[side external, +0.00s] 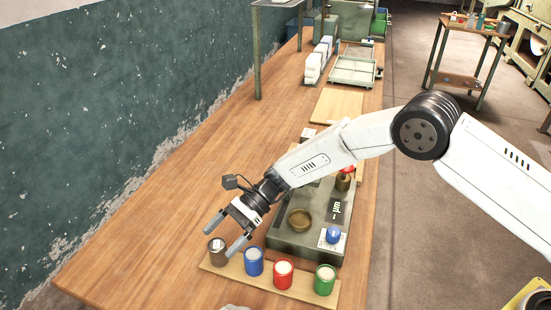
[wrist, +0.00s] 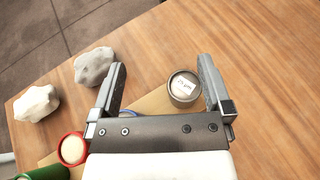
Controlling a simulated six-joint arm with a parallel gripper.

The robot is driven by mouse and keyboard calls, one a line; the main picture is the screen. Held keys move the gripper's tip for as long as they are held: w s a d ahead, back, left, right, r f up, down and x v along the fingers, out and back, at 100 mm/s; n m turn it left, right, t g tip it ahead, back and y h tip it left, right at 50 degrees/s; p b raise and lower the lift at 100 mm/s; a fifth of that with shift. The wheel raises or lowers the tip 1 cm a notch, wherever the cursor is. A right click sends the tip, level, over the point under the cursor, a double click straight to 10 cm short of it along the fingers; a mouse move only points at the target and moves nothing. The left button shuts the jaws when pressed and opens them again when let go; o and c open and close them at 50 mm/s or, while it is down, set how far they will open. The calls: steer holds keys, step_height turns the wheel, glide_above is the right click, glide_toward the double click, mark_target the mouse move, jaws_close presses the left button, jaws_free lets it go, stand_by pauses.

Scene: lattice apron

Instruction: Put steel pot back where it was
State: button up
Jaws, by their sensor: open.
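In the wrist view the steel pot (wrist: 184,88) lies between the finger lines, close to the right finger. I cannot tell whether that finger touches it.
A grey-green apparatus (side external: 290,242) with a round brass bowl (side external: 300,219) and a blue knob (side external: 334,235) stands behind the pots. A white stone (wrist: 37,103) and a grey stone (wrist: 95,66) lie near the table edge. The wooden table (side external: 150,245) is clear to the left.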

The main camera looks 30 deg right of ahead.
steer(key=s+d+r, duration=0.6)
steer(key=s+r, duration=0.1)
steer(key=s, duration=0.2)
steer(key=shift+s, duration=0.35)
stand_by(0.3)
steer(key=shift+d, duration=0.1)
stand_by(0.9)
